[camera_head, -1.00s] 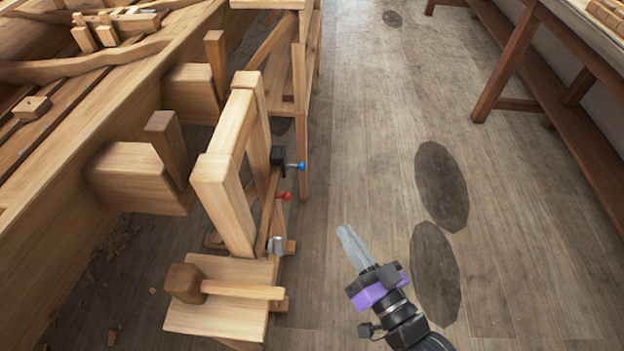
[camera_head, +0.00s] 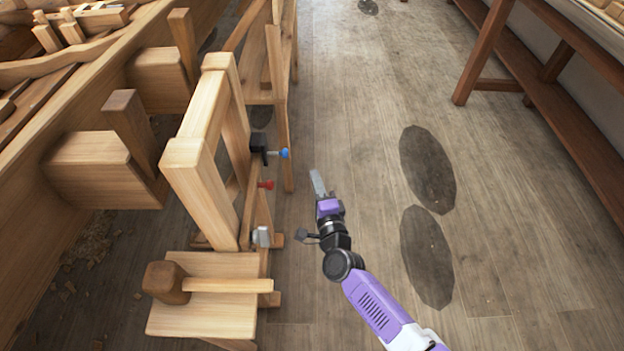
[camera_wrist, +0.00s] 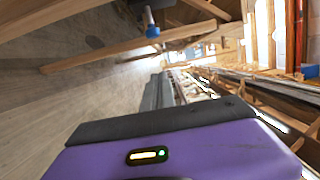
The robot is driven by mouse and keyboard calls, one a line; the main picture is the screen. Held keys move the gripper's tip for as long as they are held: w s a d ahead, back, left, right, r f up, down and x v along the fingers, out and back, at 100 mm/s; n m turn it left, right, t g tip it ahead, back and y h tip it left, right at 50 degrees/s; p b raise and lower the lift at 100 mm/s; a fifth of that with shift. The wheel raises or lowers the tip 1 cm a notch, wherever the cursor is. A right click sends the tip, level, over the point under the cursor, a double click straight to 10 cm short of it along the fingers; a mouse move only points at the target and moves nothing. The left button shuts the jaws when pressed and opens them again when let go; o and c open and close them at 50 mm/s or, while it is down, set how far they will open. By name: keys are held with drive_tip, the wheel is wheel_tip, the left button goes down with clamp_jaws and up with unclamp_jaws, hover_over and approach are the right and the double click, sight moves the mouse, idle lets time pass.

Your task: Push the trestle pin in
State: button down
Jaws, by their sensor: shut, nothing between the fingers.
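The wooden trestle (camera_head: 185,172) stands at left centre in the head view. On its right side a blue-headed pin (camera_head: 284,153) sticks out of a black block (camera_head: 259,145). Below it a red-headed pin (camera_head: 266,185) also sticks out, and a grey metal piece (camera_head: 262,237) sits lower. I cannot tell which is the trestle pin. My gripper (camera_head: 317,182) is shut and empty, to the right of the trestle and apart from both pins. In the wrist view a blue head on a grey shaft (camera_wrist: 152,31) shows above my fingers (camera_wrist: 160,92), not touching them.
A low wooden stool with a mallet (camera_head: 165,283) stands in front of the trestle. The planked hull (camera_head: 35,225) with beam ends lies left. A red-brown bench (camera_head: 565,130) stands right. The floor (camera_head: 350,110) between is clear, with dark flat patches (camera_head: 428,170).

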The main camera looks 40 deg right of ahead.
sight(284, 157)
drive_tip(key=w+b, duration=0.1)
drive_tip(key=w, duration=0.8)
drive_tip(key=shift+a, duration=0.25)
drive_tip(key=shift+w, duration=0.1)
drive_tip(key=shift+w+a, duration=0.85)
drive_tip(key=shift+a, duration=0.3)
